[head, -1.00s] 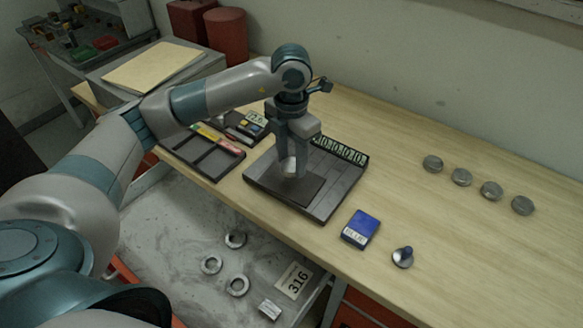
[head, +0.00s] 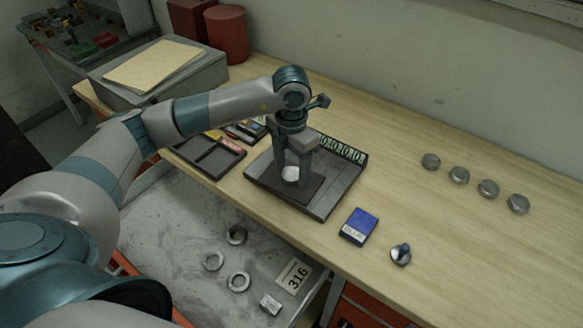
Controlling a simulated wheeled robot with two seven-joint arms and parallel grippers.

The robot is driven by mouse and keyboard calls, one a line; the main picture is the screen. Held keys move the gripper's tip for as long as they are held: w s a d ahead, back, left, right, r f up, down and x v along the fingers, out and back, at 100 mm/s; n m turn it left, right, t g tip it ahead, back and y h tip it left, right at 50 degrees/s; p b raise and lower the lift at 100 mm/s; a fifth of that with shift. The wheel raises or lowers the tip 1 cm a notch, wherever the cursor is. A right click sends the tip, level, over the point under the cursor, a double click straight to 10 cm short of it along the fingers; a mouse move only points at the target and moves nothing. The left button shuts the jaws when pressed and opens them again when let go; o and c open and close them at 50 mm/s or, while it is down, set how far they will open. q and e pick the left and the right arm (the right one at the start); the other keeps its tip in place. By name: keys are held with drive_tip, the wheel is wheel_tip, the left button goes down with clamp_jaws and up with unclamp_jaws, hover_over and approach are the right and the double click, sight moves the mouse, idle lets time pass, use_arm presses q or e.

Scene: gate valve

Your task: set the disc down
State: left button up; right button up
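A pale metal disc (head: 290,174) sits between the fingertips of my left gripper (head: 292,178), low over the dark square pad (head: 311,190) on the black tray (head: 337,195). The disc's light round face shows. The fingers point down on either side of it. Whether they press on it, and whether it touches the pad, is hard to tell at this size. My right gripper is not in view.
A row of numbers (head: 342,149) lines the tray's back edge. A divided dark tray (head: 212,160) lies to the left. A blue box (head: 359,225) and a small knobbed part (head: 400,254) lie to the right. Several metal discs (head: 488,188) stand farther right, with clear bench between.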

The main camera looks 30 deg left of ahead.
sight(292, 173)
use_arm(q)
drive_tip(key=shift+r, duration=0.35)
wheel_tip(292, 173, up, 12)
drive_tip(key=b, duration=0.4)
drive_tip(key=shift+f, duration=0.25)
idle(0.5)
